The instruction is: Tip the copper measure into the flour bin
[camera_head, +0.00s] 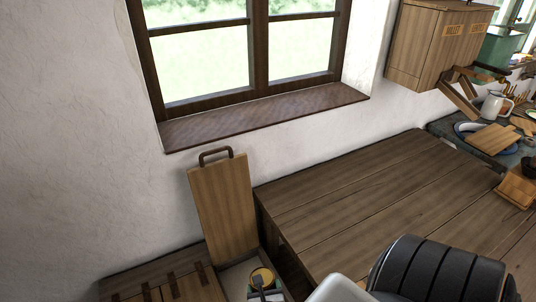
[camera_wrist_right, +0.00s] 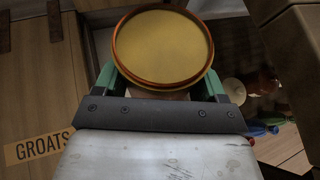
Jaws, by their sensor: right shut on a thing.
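The copper measure (camera_wrist_right: 163,47) is round, with an orange copper rim and a flat yellow-tan surface inside it. My right gripper (camera_wrist_right: 160,84) is shut on it, its green fingers on either side. In the head view the measure (camera_head: 262,276) shows small at the bottom, over or in the open bin, with part of my right gripper (camera_head: 262,289) beside it. The open bin (camera_head: 278,268), apparently the flour bin, has its wooden lid (camera_head: 222,208) raised against the wall. Its inside is pale; its label is not visible. My left gripper is not in view.
A closed wooden lid (camera_head: 170,285) lies left of the open bin. A panel labelled GROATS (camera_wrist_right: 38,147) shows in the wrist view. A wide plank top (camera_head: 350,205) right of the bin is mostly clear. A wall cabinet (camera_head: 425,45) hangs at upper right.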

